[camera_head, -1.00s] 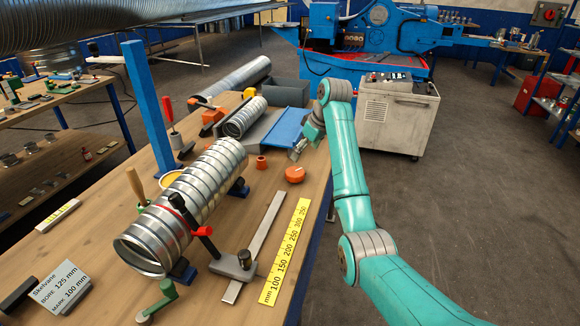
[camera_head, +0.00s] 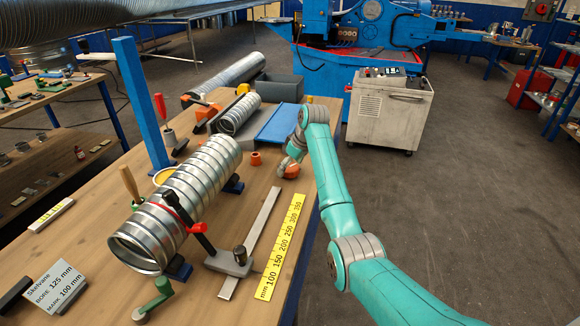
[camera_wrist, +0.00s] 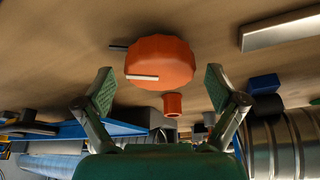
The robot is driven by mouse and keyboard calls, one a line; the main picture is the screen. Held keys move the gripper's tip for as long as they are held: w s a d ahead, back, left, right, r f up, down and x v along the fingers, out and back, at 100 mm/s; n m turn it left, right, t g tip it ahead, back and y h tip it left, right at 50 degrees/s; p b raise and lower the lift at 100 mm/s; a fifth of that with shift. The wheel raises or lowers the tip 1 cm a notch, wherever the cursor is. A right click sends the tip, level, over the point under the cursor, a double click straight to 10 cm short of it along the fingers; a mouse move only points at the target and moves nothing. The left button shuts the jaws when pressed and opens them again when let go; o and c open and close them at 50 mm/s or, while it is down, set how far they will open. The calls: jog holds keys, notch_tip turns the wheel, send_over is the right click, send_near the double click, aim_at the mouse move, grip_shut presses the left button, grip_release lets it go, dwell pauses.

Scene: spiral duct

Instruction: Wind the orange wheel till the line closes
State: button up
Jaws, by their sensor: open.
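The orange wheel (camera_wrist: 160,62) is a round knob on the wooden bench, with a white mark on it and a dark pointer beside it in the wrist view. In the head view the orange wheel (camera_head: 289,168) is partly covered by my gripper (camera_head: 290,160). In the wrist view my gripper (camera_wrist: 158,92) is open, with one finger on each side of the wheel and gaps between the fingers and its rim. The spiral duct (camera_head: 177,210) lies in its cradle on the bench, with a red and black clamp lever (camera_head: 190,221) across it. I cannot tell which line the wheel closes.
A small orange cup (camera_head: 255,159) stands near the wheel; it also shows in the wrist view (camera_wrist: 172,104). A steel bar (camera_head: 250,242) and a yellow ruler (camera_head: 283,247) lie nearer the front. A blue plate (camera_head: 278,125) lies behind.

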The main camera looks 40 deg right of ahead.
jog(key=c, duration=1.1)
jog(key=m+h, duration=0.2)
jog(key=m, duration=0.3)
jog(key=shift+a+m, duration=0.15)
jog(key=shift+m, duration=0.25)
jog(key=m+g+h, duration=0.1)
jog(key=m+h, duration=0.1)
jog(key=m, duration=0.3)
jog(key=m+g, duration=0.1)
jog(key=m, duration=0.2)
jog(key=m+h, duration=0.1)
jog(key=m, duration=0.2)
jog(key=shift+g, duration=0.4)
jog(key=m+g, duration=0.1)
jog(key=m, duration=0.2)
jog(key=m+g, duration=0.1)
jog(key=m, duration=0.1)
jog(key=shift+w+m+h, duration=0.1)
jog(key=shift+m+h, duration=0.2)
jog(key=shift+m, duration=0.1)
